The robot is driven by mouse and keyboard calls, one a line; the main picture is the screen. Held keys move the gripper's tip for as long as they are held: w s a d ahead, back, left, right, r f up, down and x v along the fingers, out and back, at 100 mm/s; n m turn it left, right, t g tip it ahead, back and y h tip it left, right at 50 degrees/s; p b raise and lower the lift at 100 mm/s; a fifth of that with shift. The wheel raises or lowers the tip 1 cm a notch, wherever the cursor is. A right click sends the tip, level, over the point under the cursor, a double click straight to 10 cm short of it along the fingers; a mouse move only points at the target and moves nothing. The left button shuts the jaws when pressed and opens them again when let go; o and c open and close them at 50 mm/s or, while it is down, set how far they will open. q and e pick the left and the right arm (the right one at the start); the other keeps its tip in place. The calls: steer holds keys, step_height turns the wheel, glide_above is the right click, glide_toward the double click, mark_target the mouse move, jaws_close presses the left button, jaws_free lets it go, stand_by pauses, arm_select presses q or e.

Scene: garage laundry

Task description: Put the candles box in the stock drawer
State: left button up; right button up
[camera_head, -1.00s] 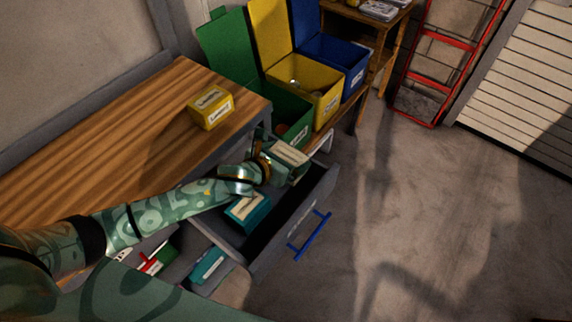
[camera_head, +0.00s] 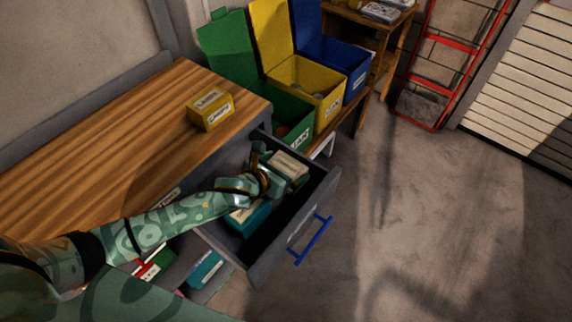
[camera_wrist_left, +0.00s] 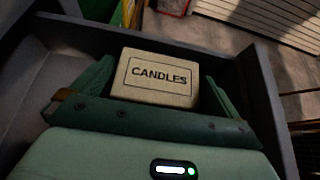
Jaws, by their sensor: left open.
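The candles box (camera_wrist_left: 157,77), cream with a black-framed CANDLES label, sits inside the open drawer (camera_head: 258,265) near its far end. It also shows in the head view (camera_head: 291,164). My left gripper (camera_head: 275,171) is down in the drawer at the box. In the left wrist view its green fingers stand open, one at each side of the box; whether they touch it I cannot tell. The underside of the box is hidden. My right gripper is not in view.
A teal box (camera_head: 249,217) lies in the drawer nearer to me. A yellow box (camera_head: 210,110) stands on the wooden worktop (camera_head: 110,130). Green, yellow (camera_head: 305,86) and blue bins stand behind. A lower drawer holds more boxes (camera_head: 205,268). Floor at right is clear.

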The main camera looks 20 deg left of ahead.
arm_select(q)
steer(key=p+v, duration=0.3)
steer(key=v, duration=0.8)
stand_by(0.8)
